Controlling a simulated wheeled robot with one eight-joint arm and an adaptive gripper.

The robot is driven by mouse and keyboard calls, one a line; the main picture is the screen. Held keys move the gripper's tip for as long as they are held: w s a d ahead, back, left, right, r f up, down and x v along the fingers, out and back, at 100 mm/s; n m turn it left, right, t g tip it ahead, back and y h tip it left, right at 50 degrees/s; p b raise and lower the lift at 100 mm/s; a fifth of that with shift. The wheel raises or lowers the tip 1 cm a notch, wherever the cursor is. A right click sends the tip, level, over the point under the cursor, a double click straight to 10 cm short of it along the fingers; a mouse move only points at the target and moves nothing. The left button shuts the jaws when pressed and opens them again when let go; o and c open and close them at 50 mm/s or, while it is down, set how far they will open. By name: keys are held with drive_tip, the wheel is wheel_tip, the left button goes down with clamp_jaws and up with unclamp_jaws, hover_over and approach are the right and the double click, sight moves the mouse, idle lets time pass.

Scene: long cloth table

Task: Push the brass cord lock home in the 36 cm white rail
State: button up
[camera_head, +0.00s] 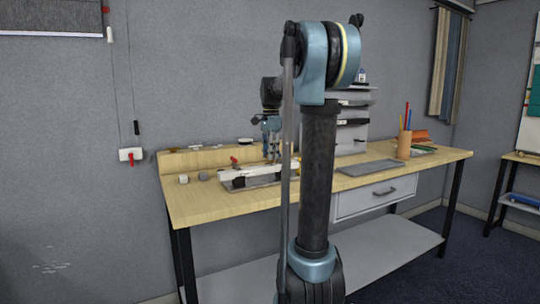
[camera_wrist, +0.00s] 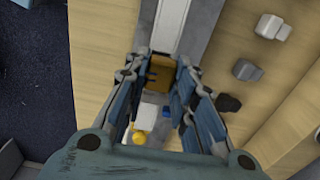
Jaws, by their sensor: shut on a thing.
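The brass cord lock (camera_wrist: 160,74) is between the fingers of my gripper (camera_wrist: 163,66) in the wrist view, and the jaws are shut on it. The white rail (camera_wrist: 172,24) runs away from the lock toward the top of the wrist view. The lock lies in line with the rail's near end; I cannot tell how deep it sits. In the head view the white rail (camera_head: 243,172) lies on the table, with my gripper (camera_head: 271,156) low over it. My arm hides part of the rail there, and the lock is too small to make out.
The rail lies along a grey holder (camera_wrist: 206,22) on the wooden table (camera_head: 190,206). Grey blocks (camera_wrist: 247,70) and a dark piece (camera_wrist: 228,103) lie to its right in the wrist view. A yellow knob (camera_wrist: 139,137) shows below the lock. A grey tray (camera_head: 372,168) lies farther right.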

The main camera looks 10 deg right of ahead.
drive_tip(key=shift+f, duration=1.25)
idle(0.8)
drive_tip(key=o, duration=1.1)
drive_tip(key=shift+o, duration=0.2)
wheel_tip(320, 180, up, 12)
drive_tip(key=shift+f, duration=0.15)
drive_tip(key=s+f+n+t, duration=0.2)
drive_tip(key=s+f+n, duration=1.2)
drive_tip(key=s+f, duration=2)
drive_tip(key=shift+s, duration=0.35)
